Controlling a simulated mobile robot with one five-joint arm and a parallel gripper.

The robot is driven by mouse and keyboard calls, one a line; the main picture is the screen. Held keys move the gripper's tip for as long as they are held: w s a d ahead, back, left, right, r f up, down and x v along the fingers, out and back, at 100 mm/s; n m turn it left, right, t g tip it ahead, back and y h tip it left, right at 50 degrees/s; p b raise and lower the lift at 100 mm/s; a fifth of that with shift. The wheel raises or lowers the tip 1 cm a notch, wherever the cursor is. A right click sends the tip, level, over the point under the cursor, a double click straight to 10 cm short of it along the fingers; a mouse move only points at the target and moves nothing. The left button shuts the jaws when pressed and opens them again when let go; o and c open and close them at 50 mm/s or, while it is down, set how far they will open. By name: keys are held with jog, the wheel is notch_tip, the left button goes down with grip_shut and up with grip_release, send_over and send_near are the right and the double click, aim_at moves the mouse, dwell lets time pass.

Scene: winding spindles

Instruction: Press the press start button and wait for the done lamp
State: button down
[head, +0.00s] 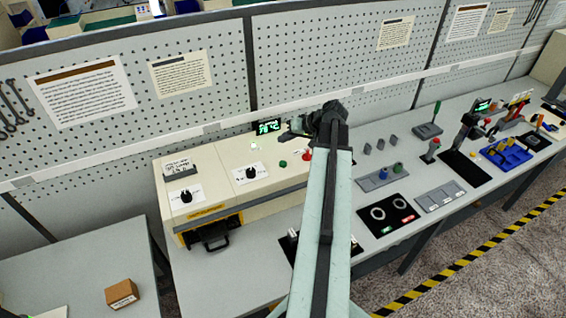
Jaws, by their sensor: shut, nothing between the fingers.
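The press is a long cream box (225,198) on the grey bench, left of the middle in the head view. Its sloped top carries two black knobs (251,172), a green button (283,163) and a red button (306,154). A small pale lamp (253,147) near the back edge looks bright. A green-lit display (268,127) stands behind it. My gripper (288,135) is shut and empty, above the back of the press near the buttons. It appears apart from the green button, though its height is hard to judge. Small button labels are unreadable.
A pegboard wall (330,60) with paper notices rises behind the bench. Right of my arm are black ring plates (392,214), a grey peg tray and a blue tray (506,154). A cardboard box (121,293) sits on the left table.

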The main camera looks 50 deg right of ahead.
aim_at(285, 164)
jog(key=shift+s+f+b, duration=0.1)
jog(key=shift+f+b, duration=4.2)
jog(key=shift+f, duration=0.1)
jog(key=shift+f+b, duration=0.4)
jog(key=shift+f+b, duration=0.45)
jog(key=shift+r, duration=0.1)
jog(key=shift+r+p, duration=0.8)
jog(key=shift+p, duration=0.1)
notch_tip(285, 164, up, 5)
jog(key=p, duration=0.5)
jog(key=shift+r, duration=0.1)
